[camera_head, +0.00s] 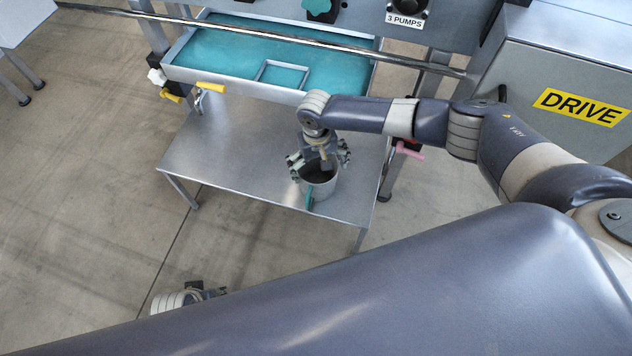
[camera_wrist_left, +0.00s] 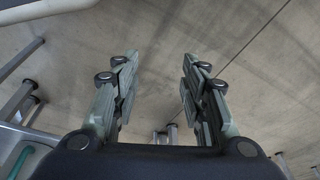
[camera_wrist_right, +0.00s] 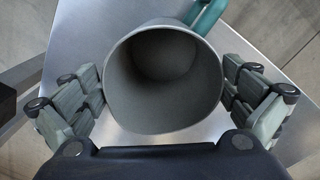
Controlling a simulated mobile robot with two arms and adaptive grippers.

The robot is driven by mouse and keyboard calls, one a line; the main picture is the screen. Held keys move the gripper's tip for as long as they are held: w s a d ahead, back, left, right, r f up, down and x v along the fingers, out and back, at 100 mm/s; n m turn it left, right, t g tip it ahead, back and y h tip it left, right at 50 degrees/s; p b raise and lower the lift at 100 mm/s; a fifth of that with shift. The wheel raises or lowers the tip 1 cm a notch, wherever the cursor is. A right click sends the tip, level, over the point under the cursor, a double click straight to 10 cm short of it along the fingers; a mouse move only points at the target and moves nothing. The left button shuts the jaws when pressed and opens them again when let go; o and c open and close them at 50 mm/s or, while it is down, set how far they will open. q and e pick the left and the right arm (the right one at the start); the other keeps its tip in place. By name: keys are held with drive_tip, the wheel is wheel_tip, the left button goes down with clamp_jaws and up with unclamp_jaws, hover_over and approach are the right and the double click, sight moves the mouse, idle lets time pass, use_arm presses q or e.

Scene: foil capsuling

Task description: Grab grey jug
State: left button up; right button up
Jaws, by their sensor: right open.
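The grey jug (camera_head: 318,188) stands upright on a low metal table, with a teal handle (camera_head: 309,199) toward the front. In the right wrist view the jug (camera_wrist_right: 163,75) shows its open mouth and empty-looking inside, with the handle (camera_wrist_right: 208,15) at the top right. My right gripper (camera_head: 318,160) is open above the jug, and its fingers (camera_wrist_right: 165,95) are on either side of the rim, apart from it. My left gripper (camera_wrist_left: 160,85) is open and empty over the floor; in the head view only part of it (camera_head: 205,292) shows at the bottom left.
The metal table (camera_head: 225,160) has bare room left of the jug. Above it is a teal-lined tray (camera_head: 225,50) with yellow-handled valves (camera_head: 210,87). A machine housing labelled DRIVE (camera_head: 580,107) stands at the right. A pink handle (camera_head: 410,153) sticks out near the table's right edge.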

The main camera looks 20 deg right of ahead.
drive_tip(key=b, duration=0.2)
hover_over(319, 178)
drive_tip(key=s+a, duration=0.1)
drive_tip(key=s, duration=0.2)
drive_tip(key=f, duration=0.5)
drive_tip(key=shift+w+f, duration=0.15)
drive_tip(key=shift+w, duration=0.05)
drive_tip(key=shift+f, duration=0.3)
use_arm(q)
drive_tip(key=w+v, duration=0.2)
drive_tip(key=v, duration=0.5)
drive_tip(key=shift+r, duration=0.6)
use_arm(e)
drive_tip(key=shift+c, duration=0.2)
drive_tip(key=shift+s, duration=0.1)
drive_tip(key=c, duration=0.9)
